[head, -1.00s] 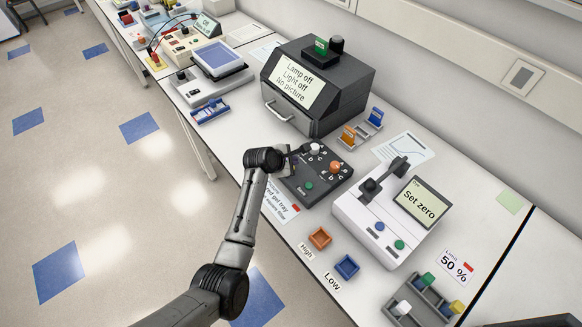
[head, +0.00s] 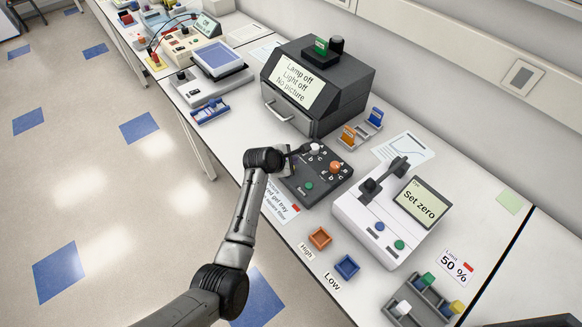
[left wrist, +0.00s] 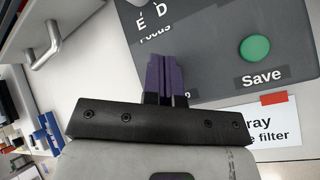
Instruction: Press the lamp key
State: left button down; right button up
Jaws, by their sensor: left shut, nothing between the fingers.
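My left gripper (head: 303,150) is over the pad's far-left part. In the left wrist view its purple fingers (left wrist: 167,78) are together and empty, over the pad near the "Focus" label. A label beside the fingers is mostly hidden; I cannot tell which key lies under them, or whether they touch it. My right gripper is out of view.
A white instrument (head: 385,215) reading "Set zero" stands right of the pad. A printed card (head: 281,203) lies at the pad's front. The box's handle (head: 287,117) juts out nearby.

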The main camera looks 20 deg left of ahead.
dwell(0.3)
pick_arm(q)
jog(key=shift+f, duration=0.25)
jog(key=shift+f, duration=0.1)
dwell(0.5)
jog(key=shift+f, duration=0.45)
dwell(0.3)
jog(key=shift+r+p, duration=0.15)
jog(key=shift+p, duration=0.3)
jog(key=shift+r+p, duration=0.65)
jog(key=shift+p, duration=0.35)
